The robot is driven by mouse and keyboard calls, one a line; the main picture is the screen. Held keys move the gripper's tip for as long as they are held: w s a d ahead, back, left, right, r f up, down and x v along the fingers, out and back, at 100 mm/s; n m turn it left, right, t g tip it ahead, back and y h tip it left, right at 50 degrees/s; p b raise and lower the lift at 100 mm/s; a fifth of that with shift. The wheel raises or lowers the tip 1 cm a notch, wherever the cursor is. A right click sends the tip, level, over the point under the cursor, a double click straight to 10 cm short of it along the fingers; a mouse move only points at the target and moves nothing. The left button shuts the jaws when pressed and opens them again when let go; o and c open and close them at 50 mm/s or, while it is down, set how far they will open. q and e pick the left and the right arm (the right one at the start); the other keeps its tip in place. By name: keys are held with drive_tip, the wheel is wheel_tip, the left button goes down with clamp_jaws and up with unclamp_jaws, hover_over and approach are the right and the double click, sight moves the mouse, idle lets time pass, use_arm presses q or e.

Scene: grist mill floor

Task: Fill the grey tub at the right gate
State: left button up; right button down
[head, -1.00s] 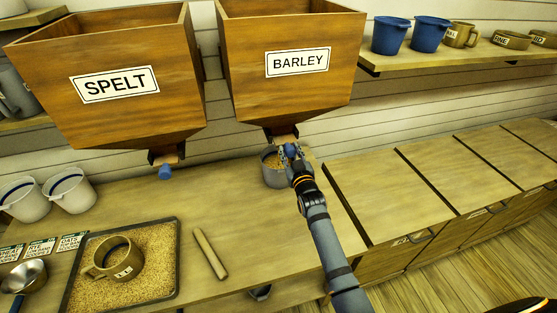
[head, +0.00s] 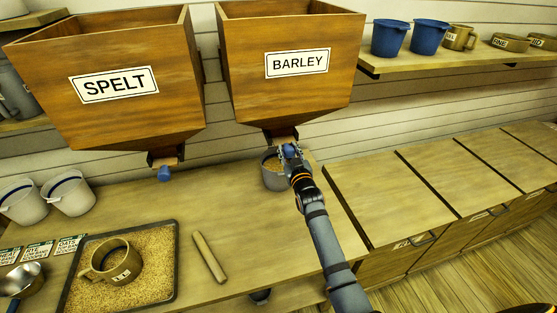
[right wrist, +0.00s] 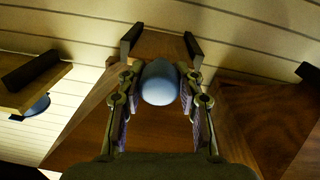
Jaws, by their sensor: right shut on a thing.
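The grey tub (head: 274,182) stands on the bench under the spout of the barley hopper (head: 287,95), partly hidden by my right gripper. Pale grain shows inside it; its exact level is hard to tell. My right gripper (head: 289,152) is shut on the blue knob (right wrist: 160,82) of the barley gate, beside and above the tub's right side. In the right wrist view the knob sits between both fingers. I cannot tell whether grain is falling from the spout. My left gripper is not in view.
The spelt hopper (head: 112,85) with its own blue knob (head: 164,174) hangs to the left. A grain tray (head: 174,262) with a mug (head: 110,263), a wooden stick (head: 209,257) and two pale tubs (head: 23,203) are on the bench. Blue buckets (head: 431,36) stand on the right shelf.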

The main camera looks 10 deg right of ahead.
drive_tip(key=shift+w+r, duration=0.1)
drive_tip(key=shift+r, duration=0.35)
drive_tip(key=shift+p, duration=0.45)
drive_tip(key=shift+s+f+p, duration=0.25)
drive_tip(key=shift+s+p, duration=0.35)
drive_tip(key=shift+s, duration=0.9)
drive_tip(key=shift+w+f, duration=0.1)
